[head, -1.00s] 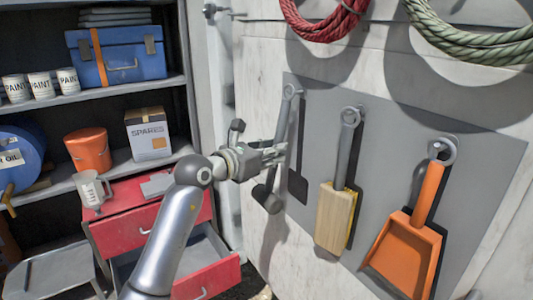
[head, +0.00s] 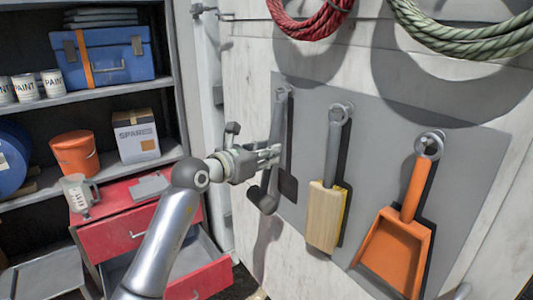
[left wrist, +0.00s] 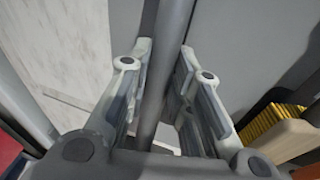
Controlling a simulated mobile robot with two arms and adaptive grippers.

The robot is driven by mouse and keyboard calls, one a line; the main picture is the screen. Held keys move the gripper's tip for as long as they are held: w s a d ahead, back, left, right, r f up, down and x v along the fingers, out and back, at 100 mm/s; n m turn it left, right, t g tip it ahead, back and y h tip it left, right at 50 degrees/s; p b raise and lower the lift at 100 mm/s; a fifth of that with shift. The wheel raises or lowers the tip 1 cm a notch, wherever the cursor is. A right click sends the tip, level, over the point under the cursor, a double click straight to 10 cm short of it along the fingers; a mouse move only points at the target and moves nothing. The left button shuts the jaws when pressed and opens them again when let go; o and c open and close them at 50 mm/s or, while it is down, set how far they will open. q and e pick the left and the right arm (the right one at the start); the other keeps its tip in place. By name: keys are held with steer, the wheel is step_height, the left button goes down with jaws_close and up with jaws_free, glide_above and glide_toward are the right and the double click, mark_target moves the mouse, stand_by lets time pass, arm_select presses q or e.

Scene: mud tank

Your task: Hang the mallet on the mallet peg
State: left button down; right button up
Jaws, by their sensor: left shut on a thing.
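The mallet (head: 277,127) is grey and hangs head down at the left of the grey tool board (head: 376,108). Its dark head (head: 263,200) is at the bottom. My left gripper (head: 271,156) is shut on its handle, roughly mid-length. The left wrist view shows the handle (left wrist: 168,50) between the two fingers. The mallet's top end is at the board's upper left, where the mallet peg seems to be. The peg is hidden or too small to make out, and I cannot tell whether the mallet is on it. My right gripper is not in view.
A brush (head: 326,212) and an orange dustpan (head: 397,246) hang to the right of the mallet. Red rope (head: 309,27) and green rope (head: 465,44) hang above. A red drawer cabinet (head: 118,236) with an open drawer and loaded shelves (head: 110,90) stand at left.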

arm_select(q)
steer(key=c, duration=1.2)
jaws_free()
steer(key=shift+c, duration=0.2)
steer(key=shift+f, duration=0.15)
